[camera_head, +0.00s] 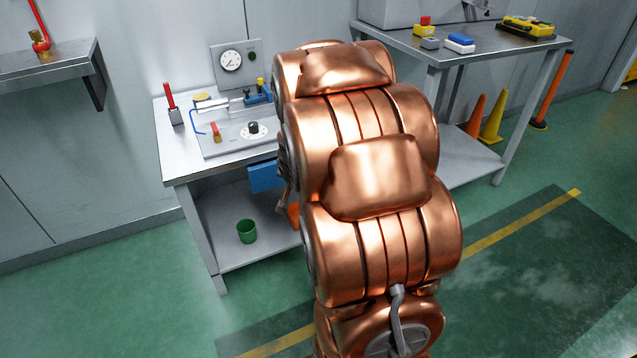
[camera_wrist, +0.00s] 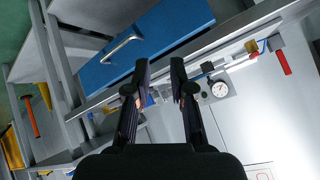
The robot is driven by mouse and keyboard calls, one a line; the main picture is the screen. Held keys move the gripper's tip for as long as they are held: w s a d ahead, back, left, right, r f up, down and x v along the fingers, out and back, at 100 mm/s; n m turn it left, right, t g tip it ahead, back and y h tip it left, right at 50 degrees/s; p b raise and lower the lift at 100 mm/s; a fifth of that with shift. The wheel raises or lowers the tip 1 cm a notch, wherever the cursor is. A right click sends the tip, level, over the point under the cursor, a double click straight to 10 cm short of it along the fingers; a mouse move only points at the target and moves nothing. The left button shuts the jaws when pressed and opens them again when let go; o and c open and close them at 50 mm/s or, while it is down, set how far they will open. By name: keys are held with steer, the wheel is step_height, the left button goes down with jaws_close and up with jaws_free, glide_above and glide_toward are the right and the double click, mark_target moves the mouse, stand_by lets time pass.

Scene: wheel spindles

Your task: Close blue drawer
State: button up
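The blue drawer (camera_head: 264,177) hangs under the top of the left metal table, and my arm hides its right part in the head view. It seems to stand out from the table's front edge, but how far I cannot tell. In the wrist view the blue drawer (camera_wrist: 178,28) fills the upper middle, with a silver bar handle (camera_wrist: 122,48) on its face. My gripper (camera_wrist: 160,64) has its two black fingers apart with nothing between them. The fingertips overlap the drawer's lower edge in that view, to the right of the handle; contact is not clear. My arm mostly hides the gripper in the head view.
The left table (camera_head: 180,154) carries a panel with a dial gauge (camera_head: 232,61), a red-handled tool and small fittings. A green cup (camera_head: 247,231) stands on its lower shelf. A second table (camera_head: 412,50) stands at the right, with cones beside it. Floor at the left is clear.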

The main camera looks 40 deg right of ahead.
steer(key=w+d+f+m+t+b, duration=0.45)
steer(key=d+f+b, duration=0.35)
steer(key=d+f, duration=0.2)
steer(key=s+d+f+m+t+h+b, duration=0.2)
steer(key=s+d+f+m+t+b, duration=0.3)
steer(key=d+m+t+b, duration=0.1)
steer(key=shift+a+b+x, duration=0.1)
steer(key=shift+b+x, duration=0.45)
steer(key=shift+x, duration=1.45)
steer(key=shift+a+b+x, duration=0.15)
steer(key=shift+b+x, duration=0.4)
steer(key=shift+x, duration=1.45)
steer(key=shift+r, duration=0.1)
jaws_close()
